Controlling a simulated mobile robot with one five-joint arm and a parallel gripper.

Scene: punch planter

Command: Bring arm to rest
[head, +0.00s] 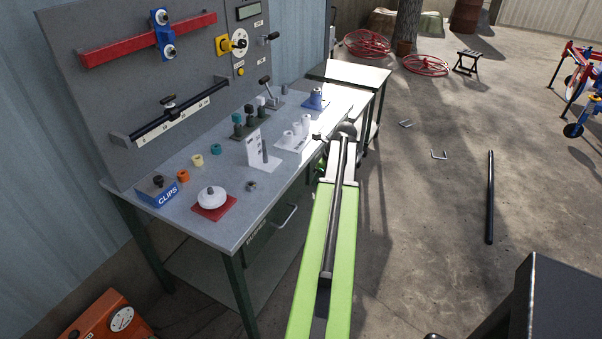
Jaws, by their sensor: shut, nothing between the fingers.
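My arm reaches forward from the bottom centre of the head view, its light green link running up along the right side of the workbench (228,197). My gripper (319,138) is at the arm's far end, small and dark, pointing left over the bench's right edge. It is shut and holds nothing. The wrist hides part of it. A white block with upright pegs (296,137) stands on the bench just left of the gripper. I cannot tell the exact gap between them.
The bench carries a CLIPS box (158,191), a white round knob on a red plate (211,199), coloured rings and a white upright plate (256,149). A grey panel (130,70) rises behind. A side table (350,73) stands beyond. A black pipe (490,197) lies on open floor.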

